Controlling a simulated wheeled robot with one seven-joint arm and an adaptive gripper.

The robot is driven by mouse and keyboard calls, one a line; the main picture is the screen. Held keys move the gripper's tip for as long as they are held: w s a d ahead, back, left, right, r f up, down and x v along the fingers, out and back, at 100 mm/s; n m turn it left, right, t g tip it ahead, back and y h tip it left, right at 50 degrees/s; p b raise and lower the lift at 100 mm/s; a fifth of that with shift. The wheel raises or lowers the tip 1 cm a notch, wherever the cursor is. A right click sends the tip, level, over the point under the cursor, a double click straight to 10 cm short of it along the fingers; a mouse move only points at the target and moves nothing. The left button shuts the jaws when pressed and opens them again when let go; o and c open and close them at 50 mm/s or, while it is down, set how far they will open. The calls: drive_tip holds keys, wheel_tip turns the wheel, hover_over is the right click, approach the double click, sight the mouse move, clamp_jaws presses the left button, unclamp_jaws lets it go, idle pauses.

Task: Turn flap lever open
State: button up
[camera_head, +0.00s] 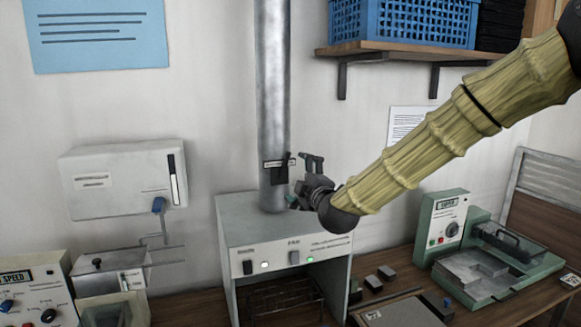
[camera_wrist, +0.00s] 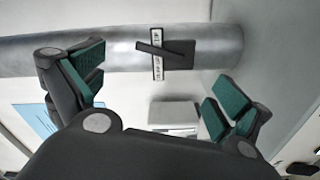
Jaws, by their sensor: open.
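The flap lever (camera_head: 281,167) is a dark bar on the front of the grey metal duct (camera_head: 272,80). In the wrist view the lever (camera_wrist: 163,50) lies roughly along the duct (camera_wrist: 60,62), slightly tilted, across a white label strip (camera_wrist: 157,66) with dark markings. My gripper (camera_head: 299,182) is just right of the lever in the head view. In the wrist view my gripper (camera_wrist: 157,78) is open, its green-padded fingers spread on either side with nothing between them. The lever is ahead of the fingers, apart from them.
A grey control box (camera_head: 285,236) with switches stands under the duct. A white wall unit (camera_head: 122,178) hangs at left. A shelf (camera_head: 400,49) with a blue crate (camera_head: 405,22) is above my arm. A green-framed machine (camera_head: 500,262) stands on the bench at right.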

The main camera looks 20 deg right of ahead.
sight(286, 165)
drive_tip(key=shift+w+a+f+p, duration=0.15)
drive_tip(key=shift+w+p, duration=0.9)
drive_tip(key=shift+w, duration=1.4)
drive_tip(key=shift+w+a+r+p, duration=0.1)
drive_tip(key=shift+w+p, duration=0.95)
drive_tip(key=shift+w, duration=1.35)
drive_tip(key=c, duration=0.9)
drive_tip(key=shift+s+r, duration=0.2)
drive_tip(key=shift+s, duration=0.1)
drive_tip(key=c, duration=1)
drive_tip(key=shift+w, duration=0.1)
clamp_jaws()
